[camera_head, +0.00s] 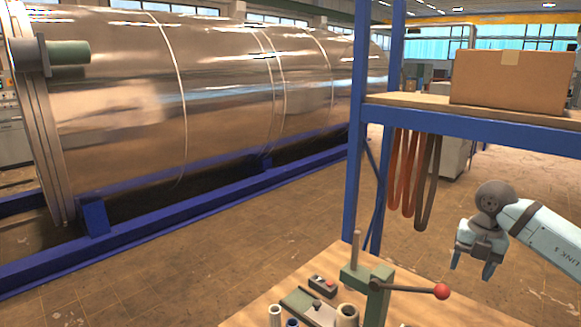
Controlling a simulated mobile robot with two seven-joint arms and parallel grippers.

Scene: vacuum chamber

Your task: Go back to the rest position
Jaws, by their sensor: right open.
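My right gripper (471,268) hangs at the right of the head view, fingers pointing down. Its fingers are apart and nothing shows between them. My left gripper and left arm are not in the view.
A green hand press (366,282) with a red-knobbed lever (441,291) stands on the bench near small cylinders and a control box (323,286). A blue shelf (470,125) carries a cardboard box (513,80); hoses (428,185) hang below. A large steel chamber (220,100) stands left.

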